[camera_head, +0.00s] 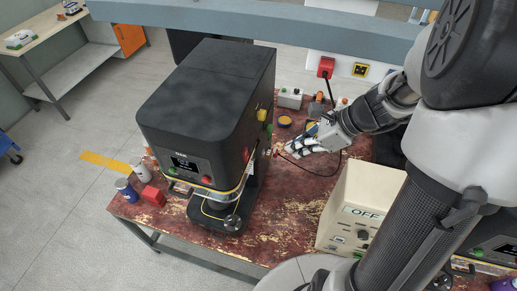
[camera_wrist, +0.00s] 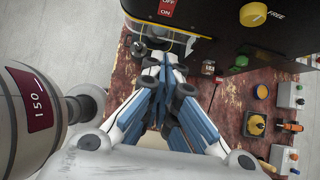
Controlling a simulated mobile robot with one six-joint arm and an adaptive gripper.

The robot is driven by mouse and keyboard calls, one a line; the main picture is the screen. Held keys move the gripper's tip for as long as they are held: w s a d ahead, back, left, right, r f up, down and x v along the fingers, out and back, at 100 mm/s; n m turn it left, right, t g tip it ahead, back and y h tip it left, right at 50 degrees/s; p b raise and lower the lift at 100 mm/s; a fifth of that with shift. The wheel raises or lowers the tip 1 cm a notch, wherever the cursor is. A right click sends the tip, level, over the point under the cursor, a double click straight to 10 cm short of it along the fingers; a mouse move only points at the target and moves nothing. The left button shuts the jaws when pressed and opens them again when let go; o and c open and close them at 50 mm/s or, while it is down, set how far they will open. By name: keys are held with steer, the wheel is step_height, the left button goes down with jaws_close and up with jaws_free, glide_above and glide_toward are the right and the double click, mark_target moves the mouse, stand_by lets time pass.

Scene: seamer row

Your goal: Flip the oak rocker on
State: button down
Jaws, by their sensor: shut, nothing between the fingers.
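My gripper (camera_head: 292,151) is shut and empty over the worn red table, just right of the black machine (camera_head: 205,95). Its closed fingers also show in the wrist view (camera_wrist: 165,90), pointing toward the machine. I cannot tell for sure which part is the oak rocker. A small brownish piece (camera_wrist: 208,68) sits right of the fingertips, apart from them, too small to read. A red OFF/ON label (camera_wrist: 167,8) is on the machine at the top of the wrist view. The machine's side also carries a green button (camera_wrist: 241,61) and a yellow knob (camera_wrist: 253,15) marked FREE.
Small control boxes stand at the table's back, one grey with a green button (camera_head: 290,98). A beige box marked OFF (camera_head: 362,212) stands at right front. A cable lies near my gripper.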

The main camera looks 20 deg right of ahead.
mark_target(246, 155)
steer(key=w+a+r+b+x, duration=0.1)
steer(key=x, duration=1.2)
steer(key=shift+a+r, duration=0.4)
steer(key=shift+w, duration=0.1)
steer(key=shift+w+a+f+b, duration=0.15)
steer(key=shift+w+a+b, duration=0.1)
steer(key=shift+b, duration=0.2)
